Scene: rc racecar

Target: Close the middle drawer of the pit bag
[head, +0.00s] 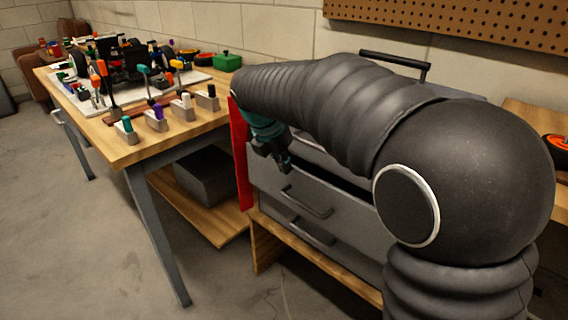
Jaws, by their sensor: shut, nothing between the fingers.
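The pit bag is a grey drawer unit (355,268) with a red side panel (240,155) and a black top handle (395,62). The middle drawer (330,215) stands pulled out, with a dark opening along its upper edge and a black bar handle (306,203) on its front. The bottom drawer (285,221) lies below it, with its own bar handle (312,232). My gripper (284,167) points down, shut and empty, near the left end of the middle drawer's front. I cannot tell whether it touches the drawer. My arm hides much of the unit's upper and right parts.
A wooden workbench (150,152) on the left holds an RC car (125,62), several coloured tools and a green box (227,62). A grey bin (205,175) sits on its lower shelf. The floor (80,240) in front is clear. A pegboard (470,25) hangs behind.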

